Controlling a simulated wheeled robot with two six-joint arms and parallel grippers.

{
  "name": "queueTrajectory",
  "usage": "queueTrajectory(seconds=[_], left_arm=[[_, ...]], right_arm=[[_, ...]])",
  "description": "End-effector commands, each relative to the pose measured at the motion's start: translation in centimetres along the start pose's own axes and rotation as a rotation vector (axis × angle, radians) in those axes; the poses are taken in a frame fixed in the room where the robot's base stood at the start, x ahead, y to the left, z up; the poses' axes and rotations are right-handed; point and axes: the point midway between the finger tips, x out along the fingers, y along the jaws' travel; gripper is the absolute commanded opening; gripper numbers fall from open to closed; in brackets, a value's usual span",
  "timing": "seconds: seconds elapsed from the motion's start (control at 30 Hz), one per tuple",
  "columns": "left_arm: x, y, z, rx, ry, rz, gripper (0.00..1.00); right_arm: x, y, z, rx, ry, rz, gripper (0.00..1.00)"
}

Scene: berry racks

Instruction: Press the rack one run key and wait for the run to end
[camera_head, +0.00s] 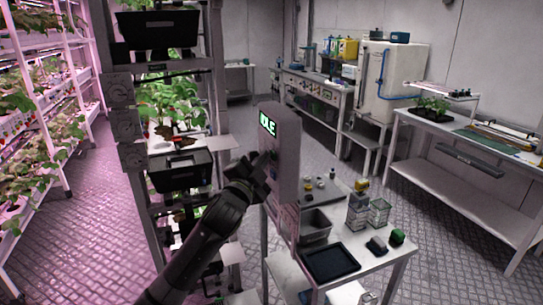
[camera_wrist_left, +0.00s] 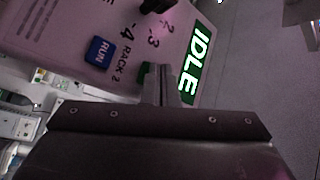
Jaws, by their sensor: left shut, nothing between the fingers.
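A control post (camera_head: 284,150) stands beside the tall rack, and its lit green screen (camera_head: 268,124) reads IDLE. In the left wrist view its tilted panel shows the IDLE screen (camera_wrist_left: 194,58), a blue key marked RUN (camera_wrist_left: 100,52), a "RACK 2" label and a black knob (camera_wrist_left: 155,6) with numbers around it. A green part (camera_wrist_left: 146,74) is partly hidden behind my fingers; I cannot read a label on it. No rack one label is readable. My left gripper (camera_wrist_left: 163,72) is shut and empty, close to the panel; contact cannot be told. My right gripper is not in view.
A table (camera_head: 374,262) by the post holds a dark tray (camera_head: 329,262), a grey bin (camera_head: 315,226) and small items. The tall rack (camera_head: 217,90) with black bins stands left of the post. Benches line the right side; floor (camera_head: 440,250) is clear between.

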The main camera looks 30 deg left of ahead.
Motion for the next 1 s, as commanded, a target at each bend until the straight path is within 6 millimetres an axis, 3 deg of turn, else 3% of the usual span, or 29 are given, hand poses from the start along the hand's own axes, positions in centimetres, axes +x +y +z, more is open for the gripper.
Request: queueTrajectory(seconds=[1.0], left_arm=[[-0.24, -0.23, 0.17, 0.001, 0.0, 0.0, 0.0]], right_arm=[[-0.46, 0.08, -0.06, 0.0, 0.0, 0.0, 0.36]])
